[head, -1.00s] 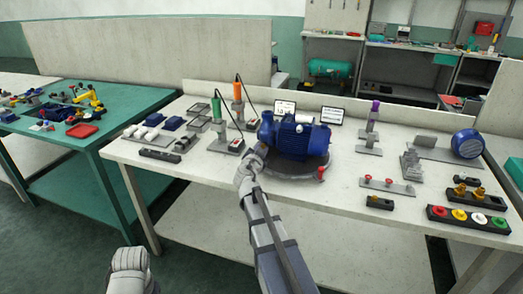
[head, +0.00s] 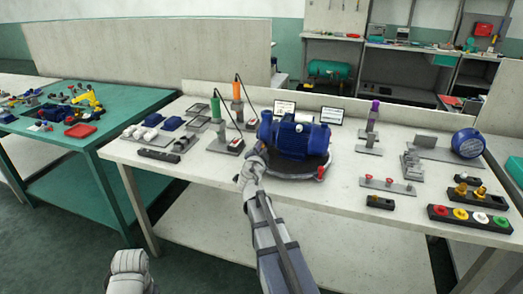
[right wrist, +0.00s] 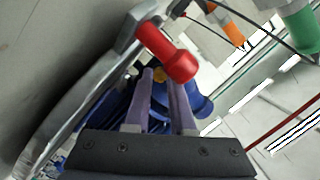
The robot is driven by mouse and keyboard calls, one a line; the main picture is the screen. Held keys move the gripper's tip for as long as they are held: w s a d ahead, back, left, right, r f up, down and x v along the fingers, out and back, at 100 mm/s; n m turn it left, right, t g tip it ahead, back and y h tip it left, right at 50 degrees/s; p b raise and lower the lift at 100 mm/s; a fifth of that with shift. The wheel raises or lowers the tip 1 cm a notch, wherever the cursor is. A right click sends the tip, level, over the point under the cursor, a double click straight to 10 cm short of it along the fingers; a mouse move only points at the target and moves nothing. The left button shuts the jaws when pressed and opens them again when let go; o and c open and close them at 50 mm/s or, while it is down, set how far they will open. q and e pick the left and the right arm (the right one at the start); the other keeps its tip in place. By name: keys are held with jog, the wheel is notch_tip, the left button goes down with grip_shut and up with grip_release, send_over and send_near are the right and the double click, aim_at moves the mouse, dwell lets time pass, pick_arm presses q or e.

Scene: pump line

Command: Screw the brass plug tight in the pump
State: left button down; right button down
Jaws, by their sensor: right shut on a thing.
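The blue pump (head: 292,138) sits on a round grey turntable (head: 292,172) near the middle of the table. My right gripper (head: 262,150) is at the pump's left front side. In the right wrist view its two fingers (right wrist: 163,78) are closed together, with a small yellow brass plug (right wrist: 160,75) at their tips, against the blue pump (right wrist: 204,105). The plug's thread and seat are hidden, so how deep it sits cannot be told. Only a pale part of my left arm shows at the bottom left; its gripper is out of view.
A red knob (right wrist: 172,55) on a grey part is close to my right fingertips in the wrist view. Green (head: 216,106) and orange (head: 237,88) tools stand left of the pump. A rack with coloured caps (head: 468,220) and a block with brass pieces (head: 468,192) lie right.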

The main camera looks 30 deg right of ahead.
jog(key=shift+m+t+b, duration=0.3)
jog(key=shift+m+b, duration=0.05)
jog(key=shift+m, duration=0.85)
jog(key=c, duration=0.8)
grip_release()
jog(key=shift+c, duration=0.2)
jog(key=shift+r+n+p, duration=0.1)
jog(key=shift+n+p, duration=0.3)
jog(key=shift+n, duration=0.3)
jog(key=shift+n+g, duration=0.4)
jog(key=shift+n, duration=0.5)
jog(key=shift+p, duration=0.3)
